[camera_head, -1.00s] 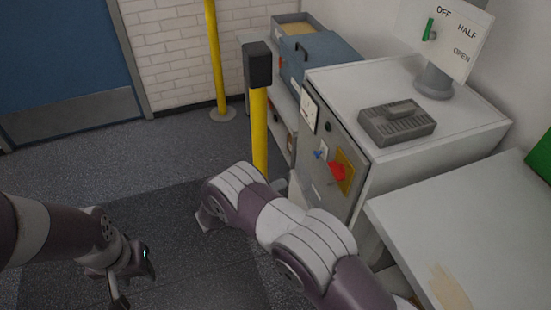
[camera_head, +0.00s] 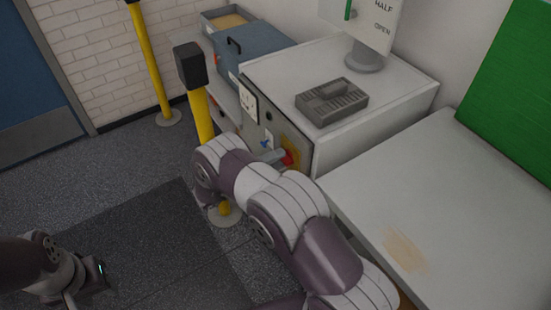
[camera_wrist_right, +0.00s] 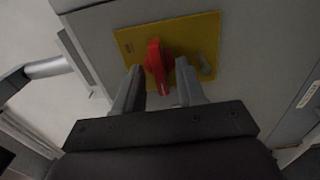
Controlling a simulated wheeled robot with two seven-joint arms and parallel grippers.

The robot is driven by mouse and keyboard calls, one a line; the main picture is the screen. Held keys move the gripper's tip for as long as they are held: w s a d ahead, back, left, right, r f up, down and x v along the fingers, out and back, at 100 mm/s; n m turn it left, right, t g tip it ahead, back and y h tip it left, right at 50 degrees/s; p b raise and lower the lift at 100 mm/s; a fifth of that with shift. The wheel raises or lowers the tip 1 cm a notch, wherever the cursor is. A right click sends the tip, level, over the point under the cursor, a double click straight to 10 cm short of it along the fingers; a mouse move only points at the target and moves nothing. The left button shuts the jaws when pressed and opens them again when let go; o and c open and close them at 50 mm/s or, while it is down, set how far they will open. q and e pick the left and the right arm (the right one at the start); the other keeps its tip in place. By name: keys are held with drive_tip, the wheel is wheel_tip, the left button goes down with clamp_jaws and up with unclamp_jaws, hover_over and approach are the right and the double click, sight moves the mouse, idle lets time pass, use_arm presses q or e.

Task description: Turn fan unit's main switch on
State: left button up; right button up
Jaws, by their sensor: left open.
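The main switch is a red rotary handle (camera_wrist_right: 155,52) on a yellow plate (camera_wrist_right: 205,35), on the grey front panel of the fan unit (camera_head: 299,151). In the right wrist view the handle stands nearly upright, slightly tilted. My right gripper (camera_wrist_right: 159,72) is open, with one finger on each side of the handle. The left finger looks close to the handle; a gap shows on the right. I cannot tell whether either finger touches it. In the head view the red handle (camera_head: 288,158) is partly hidden by the right gripper. My left gripper (camera_head: 88,288) is open and empty, low at the left.
A grey ribbed device (camera_head: 332,102) and a sign on a stand (camera_head: 365,58) are on top of the unit. Yellow posts (camera_head: 203,115) stand left of it. A white table (camera_head: 450,200) is at the right. The floor at left is clear.

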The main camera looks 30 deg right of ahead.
clamp_jaws()
idle(0.3)
drive_tip(key=shift+m+b, duration=2.85)
drive_tip(key=shift+m, duration=6.25)
